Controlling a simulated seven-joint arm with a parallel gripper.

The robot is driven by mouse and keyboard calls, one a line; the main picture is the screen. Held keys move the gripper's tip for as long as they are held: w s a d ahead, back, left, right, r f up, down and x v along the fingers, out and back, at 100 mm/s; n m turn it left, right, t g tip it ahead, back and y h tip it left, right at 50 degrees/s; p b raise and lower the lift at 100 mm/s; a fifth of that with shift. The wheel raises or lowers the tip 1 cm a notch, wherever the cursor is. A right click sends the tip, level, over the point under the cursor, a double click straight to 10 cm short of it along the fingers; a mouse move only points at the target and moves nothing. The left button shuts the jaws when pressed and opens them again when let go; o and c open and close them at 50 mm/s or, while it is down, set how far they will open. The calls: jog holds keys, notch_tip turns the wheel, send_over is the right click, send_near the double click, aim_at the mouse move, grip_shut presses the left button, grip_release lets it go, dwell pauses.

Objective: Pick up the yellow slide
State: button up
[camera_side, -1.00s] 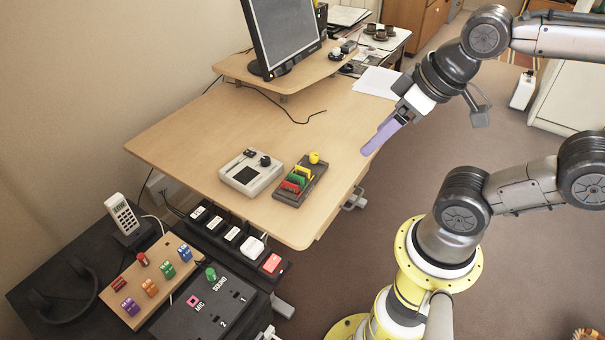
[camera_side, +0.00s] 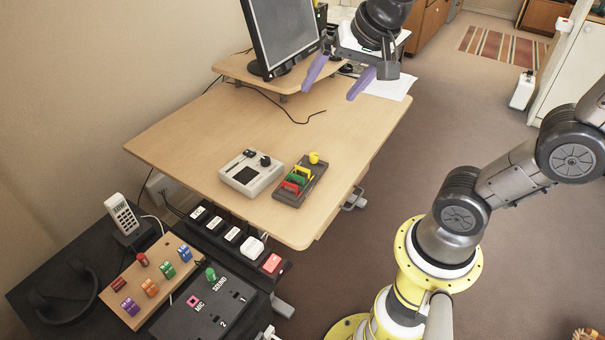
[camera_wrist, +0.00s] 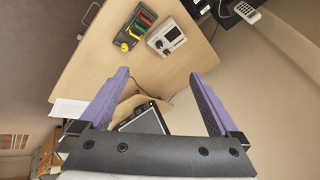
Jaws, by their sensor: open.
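The yellow slide (camera_side: 303,171) stands in a dark rack (camera_side: 288,198) on the desk, at the end near the rack's yellow knob (camera_side: 314,157). Green and red slides stand beside it in the same rack. In the wrist view the yellow slide (camera_wrist: 134,33) shows small near the top, left of centre. My gripper (camera_side: 328,92) is open and empty, with its purple fingers wide apart. It is above the back of the desk near the monitor, well away from the rack. Its fingers (camera_wrist: 160,74) also show in the wrist view.
A white-grey device (camera_side: 251,173) with dark knobs sits just left of the rack. The monitor (camera_side: 282,35) stands on a raised shelf at the back, close to my gripper. A black cable crosses the desk. The middle of the desk (camera_side: 230,125) is clear.

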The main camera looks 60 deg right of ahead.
jog(key=w+d+f+m+g, duration=0.1)
jog(key=w+d+f+m, duration=0.15)
jog(key=w, duration=0.25)
jog(key=w+d+f+m+g, duration=0.1)
jog(key=w+d+f+m, duration=0.15)
jog(key=w, duration=0.35)
jog(key=m+g, duration=0.2)
jog(key=g, duration=0.2)
send_over(302, 168)
jog(key=shift+h, duration=0.3)
jog(key=f, duration=2.4)
jog(key=shift+w+a, duration=0.3)
jog(key=f, duration=0.5)
jog(key=shift+s+d, duration=0.25)
jog(key=shift+s, duration=0.15)
jog(key=shift+f+t, duration=0.3)
jog(key=shift+f, duration=0.25)
jog(key=c, duration=1.3)
